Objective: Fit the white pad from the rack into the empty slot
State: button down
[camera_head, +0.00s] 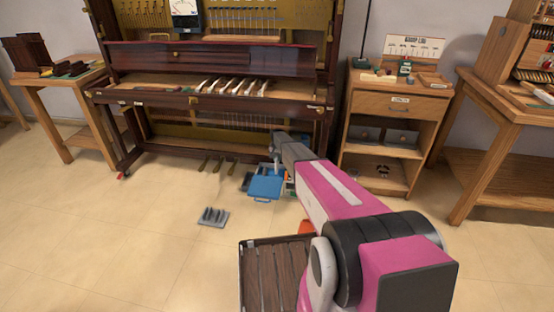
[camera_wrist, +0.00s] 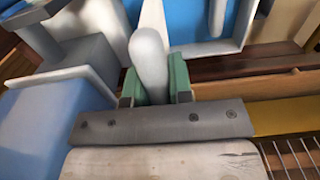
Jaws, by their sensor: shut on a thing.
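My gripper, with green finger pads (camera_wrist: 155,92), is shut on a pale grey-white rounded piece (camera_wrist: 149,62), which looks like the white pad. The piece stands upright between the pads. In the head view my arm reaches toward the lower front of the upright piano (camera_head: 200,57), and the fingertips are too small to make out. Several white keys (camera_head: 232,87) lie in the piano's open key bed. I cannot pick out the empty slot or be sure which thing is the rack. A dark grey bar with screws (camera_wrist: 160,122) lies close below the fingers in the wrist view.
A wooden cabinet (camera_head: 395,125) stands right of the piano, with a workbench (camera_head: 505,115) farther right. A small table (camera_head: 63,83) stands left. The left floor is clear.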

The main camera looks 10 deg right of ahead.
notch_tip(320, 180, down, 15)
jog(key=shift+r, duration=0.15)
dwell(5.2)
jog(key=c, duration=0.5)
grip_release()
jog(key=shift+r, duration=0.1)
jog(key=shift+r, duration=3.45)
